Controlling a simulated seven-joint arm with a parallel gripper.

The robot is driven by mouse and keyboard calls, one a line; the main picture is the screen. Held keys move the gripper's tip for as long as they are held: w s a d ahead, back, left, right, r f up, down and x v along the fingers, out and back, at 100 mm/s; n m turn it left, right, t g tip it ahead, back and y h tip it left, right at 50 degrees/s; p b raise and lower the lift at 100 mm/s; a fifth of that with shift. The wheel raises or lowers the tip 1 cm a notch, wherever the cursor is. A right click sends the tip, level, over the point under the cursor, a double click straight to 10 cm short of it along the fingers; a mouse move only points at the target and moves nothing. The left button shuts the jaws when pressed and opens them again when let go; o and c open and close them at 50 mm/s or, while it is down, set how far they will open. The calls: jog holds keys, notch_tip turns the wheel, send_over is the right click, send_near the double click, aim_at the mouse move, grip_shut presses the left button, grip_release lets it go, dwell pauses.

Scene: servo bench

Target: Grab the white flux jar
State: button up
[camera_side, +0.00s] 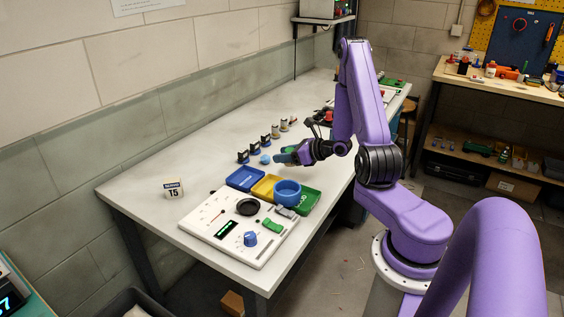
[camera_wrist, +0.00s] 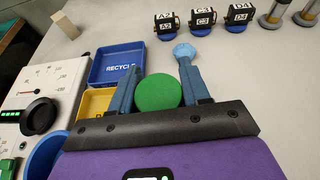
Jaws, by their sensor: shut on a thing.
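My gripper (camera_side: 290,156) is over the bench, beyond the coloured trays in the side view. In the wrist view its two blue fingers (camera_wrist: 158,84) are on either side of a round thing with a flat green top (camera_wrist: 158,93), and they are shut on it. The sides of this thing are hidden, so I cannot tell whether it is the white flux jar. No plainly white jar shows elsewhere. In the side view the fingers hide most of what is held.
A light blue faceted piece (camera_wrist: 184,50) lies close by the right fingertip. Several labelled black servos (camera_wrist: 201,22) stand in a row beyond. A blue recycle tray (camera_wrist: 117,62), a yellow tray (camera_side: 265,187) and a green tray (camera_side: 310,200) lie near the white control panel (camera_side: 200,228).

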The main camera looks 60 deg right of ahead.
jog(key=s+r, duration=0.1)
jog(key=s+a+r, duration=0.1)
jog(key=s+r, duration=0.1)
jog(key=r, duration=0.1)
jog(key=shift+a, duration=0.35)
jog(key=shift+s+a+r, duration=0.6)
jog(key=shift+s+a, duration=0.1)
jog(key=shift+s, duration=0.55)
jog(key=shift+s+a+r, duration=0.55)
jog(key=shift+s+a, duration=0.15)
jog(key=shift+s, duration=0.5)
jog(key=shift+s+a+r, duration=0.6)
jog(key=shift+s+a, duration=0.1)
jog(key=shift+s, duration=0.55)
jog(key=shift+w, duration=0.1)
